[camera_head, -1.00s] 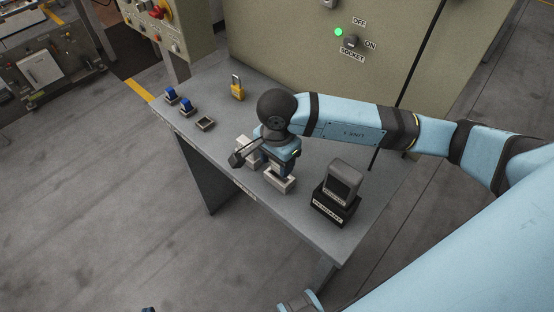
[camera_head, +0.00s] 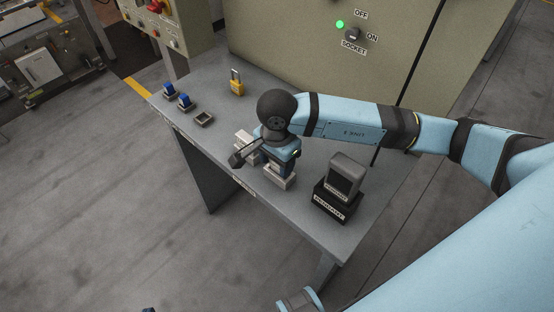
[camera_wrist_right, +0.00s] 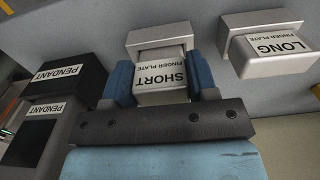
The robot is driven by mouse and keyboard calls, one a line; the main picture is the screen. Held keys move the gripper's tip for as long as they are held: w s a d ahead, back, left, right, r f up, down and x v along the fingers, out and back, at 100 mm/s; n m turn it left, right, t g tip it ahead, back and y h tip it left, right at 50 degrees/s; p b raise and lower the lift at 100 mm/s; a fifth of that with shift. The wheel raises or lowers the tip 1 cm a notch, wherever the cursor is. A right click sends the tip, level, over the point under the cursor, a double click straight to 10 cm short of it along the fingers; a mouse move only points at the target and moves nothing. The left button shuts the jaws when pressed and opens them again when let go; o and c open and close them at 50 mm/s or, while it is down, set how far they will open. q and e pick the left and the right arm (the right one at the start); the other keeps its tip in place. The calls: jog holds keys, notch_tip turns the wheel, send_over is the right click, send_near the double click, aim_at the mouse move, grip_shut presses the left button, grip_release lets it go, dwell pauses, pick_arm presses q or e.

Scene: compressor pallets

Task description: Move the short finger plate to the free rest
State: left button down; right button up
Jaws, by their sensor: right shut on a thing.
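The short finger plate (camera_wrist_right: 161,75) is a pale block labelled SHORT in the wrist view. It lies between the two blue fingers of my right gripper (camera_wrist_right: 158,86), which is shut on it. A pale rest (camera_wrist_right: 156,40) shows right by the plate; I cannot tell whether the plate is clear of it. In the head view my right gripper (camera_head: 281,172) points down over the table, hiding most of the plate. A small empty grey rest (camera_head: 204,119) stands farther left on the table.
The long finger plate (camera_wrist_right: 272,52) sits in its rest, close beside the gripper. The pendant (camera_head: 346,174) in its black holder stands on the other side. A yellow padlock (camera_head: 237,87) and two blue items (camera_head: 184,102) stand towards the table's far left end. A cabinet rises behind the table.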

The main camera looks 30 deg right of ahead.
jog(key=shift+f, duration=0.3)
jog(key=shift+f+b, duration=0.7)
jog(key=shift+b, duration=0.2)
jog(key=shift+f, duration=0.15)
jog(key=o, duration=1.1)
